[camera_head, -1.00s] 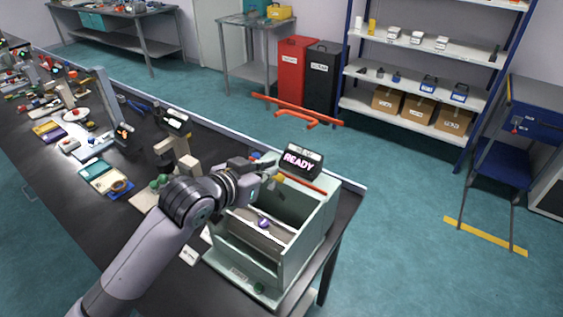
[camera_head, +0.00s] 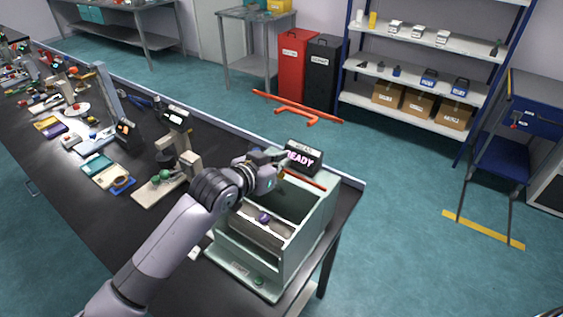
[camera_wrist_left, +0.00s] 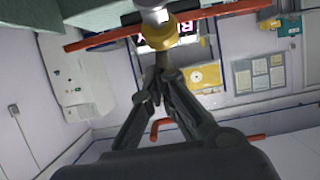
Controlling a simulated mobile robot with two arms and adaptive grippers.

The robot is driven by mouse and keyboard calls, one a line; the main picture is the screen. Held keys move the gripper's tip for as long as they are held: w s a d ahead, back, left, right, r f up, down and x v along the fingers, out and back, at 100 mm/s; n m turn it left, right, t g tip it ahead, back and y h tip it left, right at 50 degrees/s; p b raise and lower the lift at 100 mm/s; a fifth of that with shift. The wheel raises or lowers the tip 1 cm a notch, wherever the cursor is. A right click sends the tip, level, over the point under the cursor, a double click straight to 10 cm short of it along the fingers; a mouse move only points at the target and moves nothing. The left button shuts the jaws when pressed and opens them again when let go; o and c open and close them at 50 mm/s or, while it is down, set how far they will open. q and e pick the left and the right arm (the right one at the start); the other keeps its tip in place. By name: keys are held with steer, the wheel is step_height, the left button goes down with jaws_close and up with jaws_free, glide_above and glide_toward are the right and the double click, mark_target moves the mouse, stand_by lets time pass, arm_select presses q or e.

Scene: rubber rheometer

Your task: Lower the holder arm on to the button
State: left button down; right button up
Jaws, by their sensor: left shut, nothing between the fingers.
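The rheometer (camera_head: 285,268) is a pale green open box at the bench's near right end. Its display (camera_head: 303,162) reads READY in pink, with its left side partly covered. A red bar (camera_head: 306,180) lies along its top edge; I cannot tell whether it is the holder arm. A small purple piece (camera_head: 264,217) sits inside, and a green round button (camera_head: 258,281) is low on the front. My left gripper (camera_head: 272,157) is shut and empty beside the display. In the left wrist view its fingertips (camera_wrist_left: 165,78) are close to a yellow knob (camera_wrist_left: 163,36); contact is unclear. My right gripper is not in view.
A stand with a green ball (camera_head: 163,175), trays (camera_head: 105,168) and several small items crowd the bench left of the rheometer. Orange bars (camera_head: 297,108) show beyond the bench. Red and black bins (camera_head: 322,75) and shelves stand farther back.

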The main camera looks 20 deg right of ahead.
arm_select(q)
steer(key=shift+s+a+f+b, duration=0.15)
steer(key=shift+s+a+b, duration=0.1)
steer(key=shift+a+b, duration=0.15)
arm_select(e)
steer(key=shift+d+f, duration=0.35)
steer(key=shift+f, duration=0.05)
arm_select(q)
steer(key=shift+a+f+h, duration=0.1)
steer(key=shift+h, duration=0.2)
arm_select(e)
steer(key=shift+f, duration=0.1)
arm_select(q)
steer(key=shift+s+a+f+t+b, duration=0.2)
steer(key=shift+s+a+t+b, duration=0.25)
steer(key=shift+b, duration=0.1)
steer(key=shift+s+a+f+t+h+b, duration=0.5)
steer(key=shift+a+h+b, duration=0.2)
steer(key=shift+b, duration=0.75)
steer(key=shift+s+a+f+t+h+b, duration=0.4)
steer(key=shift+s+a+h+b, duration=0.2)
steer(key=shift+b, duration=0.8)
steer(key=shift+s+a+f+t+h+b, duration=0.35)
steer(key=shift+s+a+f+h+b, duration=0.3)
steer(key=shift+b, duration=0.8)
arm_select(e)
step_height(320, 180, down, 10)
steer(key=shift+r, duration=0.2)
